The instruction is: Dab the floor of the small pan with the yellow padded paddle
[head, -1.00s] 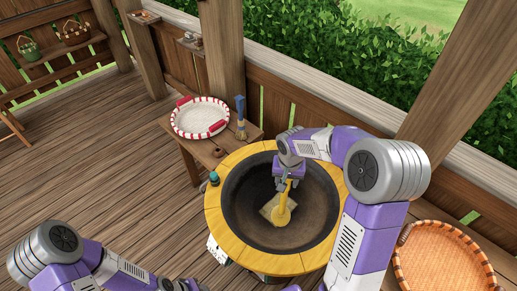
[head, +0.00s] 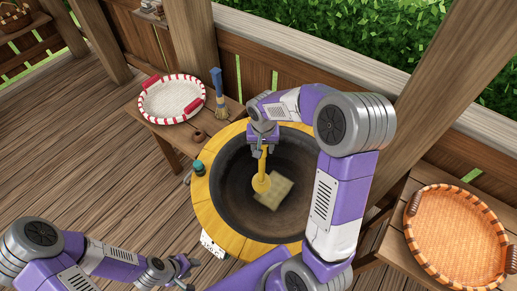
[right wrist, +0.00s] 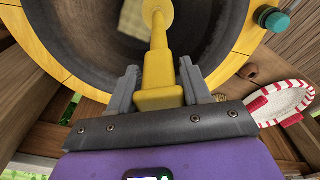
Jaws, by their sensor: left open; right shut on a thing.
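The dark round pan (head: 235,190) is set in a wide yellow ring. My right gripper (head: 262,147) is over it, shut on the handle of the yellow paddle (head: 262,183); the grip also shows in the right wrist view (right wrist: 160,85). The paddle points down, its round yellow end over the pan's floor. A pale square patch (head: 275,195) shows on the floor beside and partly behind that end. I cannot tell whether the paddle touches it. The paddle's underside is hidden. My left gripper (head: 186,271) is open and empty, low at the left, outside the ring.
A wooden side table holds a red-and-white tray (head: 140,105) and a blue-handled brush (head: 218,92). A teal-capped item (head: 198,167) is at the ring's left edge. An orange woven basket (head: 455,228) is at the right. Open plank floor lies at the left.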

